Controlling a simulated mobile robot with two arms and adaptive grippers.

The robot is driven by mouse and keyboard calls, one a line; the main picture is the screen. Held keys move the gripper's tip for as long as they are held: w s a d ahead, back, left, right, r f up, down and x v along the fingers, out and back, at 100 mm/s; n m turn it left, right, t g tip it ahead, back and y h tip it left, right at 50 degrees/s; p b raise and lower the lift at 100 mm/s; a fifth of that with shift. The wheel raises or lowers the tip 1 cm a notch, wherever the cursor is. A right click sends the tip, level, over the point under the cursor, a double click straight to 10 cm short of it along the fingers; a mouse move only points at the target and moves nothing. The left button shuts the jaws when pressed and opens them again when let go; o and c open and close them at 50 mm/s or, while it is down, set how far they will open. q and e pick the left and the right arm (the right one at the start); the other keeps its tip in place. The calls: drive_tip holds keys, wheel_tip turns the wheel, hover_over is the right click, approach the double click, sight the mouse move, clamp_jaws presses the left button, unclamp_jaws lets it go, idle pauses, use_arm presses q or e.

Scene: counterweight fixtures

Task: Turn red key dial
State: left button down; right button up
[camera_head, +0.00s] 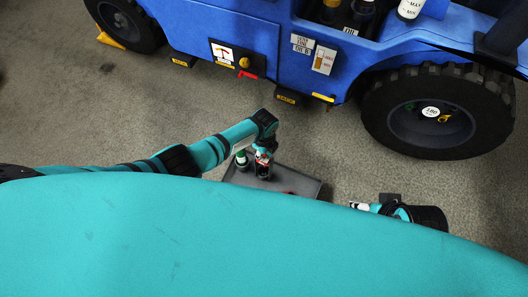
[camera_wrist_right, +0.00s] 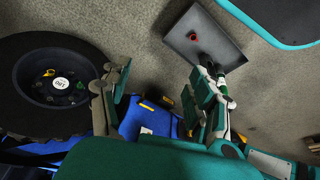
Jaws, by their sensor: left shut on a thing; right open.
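A small red key-like dial (camera_head: 247,75) sits on the side of the blue vehicle, just below a yellow knob (camera_head: 244,62). My left gripper (camera_head: 263,152) is away from it, over a grey tray. It is shut on a dark bottle-like thing with a red and white label (camera_head: 263,168); I cannot tell whether this touches the tray. My right gripper (camera_wrist_right: 155,98) is open, with nothing between its fingers in the right wrist view. I cannot make out the red dial there.
The grey tray (camera_head: 305,184) also bears a green-capped bottle (camera_head: 241,160). A red thing (camera_wrist_right: 192,37) lies on it. The blue vehicle (camera_head: 280,40) stands at the back, with a big black wheel (camera_head: 480,120) at right. Bare floor (camera_head: 130,120) lies at left.

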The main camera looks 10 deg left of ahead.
use_arm(q)
drive_tip(key=m, duration=0.2)
drive_tip(key=shift+m, duration=1.4)
drive_tip(key=shift+m+b, duration=0.3)
drive_tip(key=shift+m, duration=0.1)
use_arm(e)
drive_tip(key=shift+w+a+r+t, duration=0.2)
drive_tip(key=shift+w+t, duration=0.15)
drive_tip(key=shift+w, duration=0.4)
drive_tip(key=shift+w+a+r+t, duration=0.15)
drive_tip(key=shift+w+t, duration=0.2)
drive_tip(key=shift+w, duration=0.4)
drive_tip(key=shift+f, duration=0.1)
use_arm(q)
drive_tip(key=c, duration=1.3)
unclamp_jaws()
drive_tip(key=shift+o, duration=0.2)
use_arm(e)
drive_tip(key=shift+s+f, duration=0.15)
drive_tip(key=shift+s, duration=0.2)
drive_tip(key=shift+a, duration=0.1)
use_arm(q)
wheel_tip(320, 180, up, 12)
use_arm(e)
drive_tip(key=shift+w, duration=0.15)
